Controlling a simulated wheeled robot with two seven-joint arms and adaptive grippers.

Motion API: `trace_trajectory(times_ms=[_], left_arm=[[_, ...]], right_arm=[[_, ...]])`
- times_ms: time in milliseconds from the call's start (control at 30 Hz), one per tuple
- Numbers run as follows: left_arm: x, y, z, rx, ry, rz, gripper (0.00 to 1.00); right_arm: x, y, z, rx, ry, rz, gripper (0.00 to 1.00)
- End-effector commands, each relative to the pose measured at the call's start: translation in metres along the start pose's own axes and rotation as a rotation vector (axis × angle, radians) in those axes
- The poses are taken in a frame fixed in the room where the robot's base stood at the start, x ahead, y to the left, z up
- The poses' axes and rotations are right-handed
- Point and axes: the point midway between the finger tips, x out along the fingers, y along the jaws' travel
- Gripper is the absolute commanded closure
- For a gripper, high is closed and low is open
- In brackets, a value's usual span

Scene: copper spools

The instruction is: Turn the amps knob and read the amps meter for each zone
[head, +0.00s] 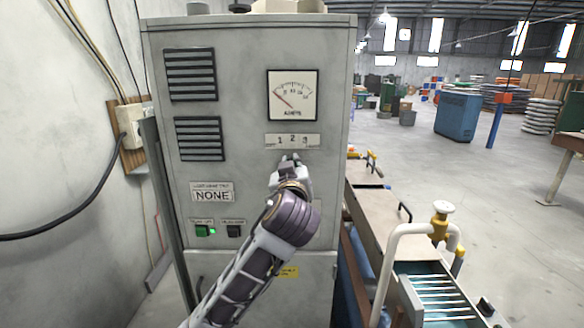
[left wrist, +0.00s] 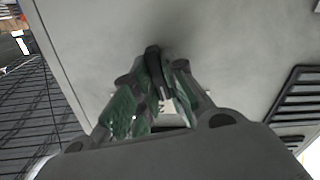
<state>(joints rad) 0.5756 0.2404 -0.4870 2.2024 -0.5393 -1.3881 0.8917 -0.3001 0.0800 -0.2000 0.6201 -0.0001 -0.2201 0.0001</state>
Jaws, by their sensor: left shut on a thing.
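A grey cabinet (head: 245,190) fills the middle of the head view. The square amps meter (head: 292,96) is on its upper right, and its red needle points to the upper left, near the low end. A plate marked 1 2 3 (head: 292,140) sits below the meter. My left gripper (head: 290,162) is at the cabinet face just under this plate. In the left wrist view its fingers (left wrist: 165,95) are closed around a black knob (left wrist: 153,62) against the panel. The knob's pointer direction cannot be told. My right gripper does not show.
A wall with cables is at left.

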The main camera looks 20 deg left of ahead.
Motion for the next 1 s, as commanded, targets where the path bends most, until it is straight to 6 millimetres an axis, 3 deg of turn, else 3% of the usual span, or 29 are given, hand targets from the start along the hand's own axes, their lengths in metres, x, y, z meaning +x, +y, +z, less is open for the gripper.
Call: trace_trajectory(times_ms=[500,1000], left_arm=[[0.0003,0.0008,0.0002,0.226,-0.003,-0.001,1.00],[0.0002,0.0009,0.0008,0.262,-0.002,0.000,1.00]], right_arm=[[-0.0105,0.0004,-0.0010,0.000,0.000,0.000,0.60],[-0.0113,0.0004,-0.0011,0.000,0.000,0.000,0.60]])
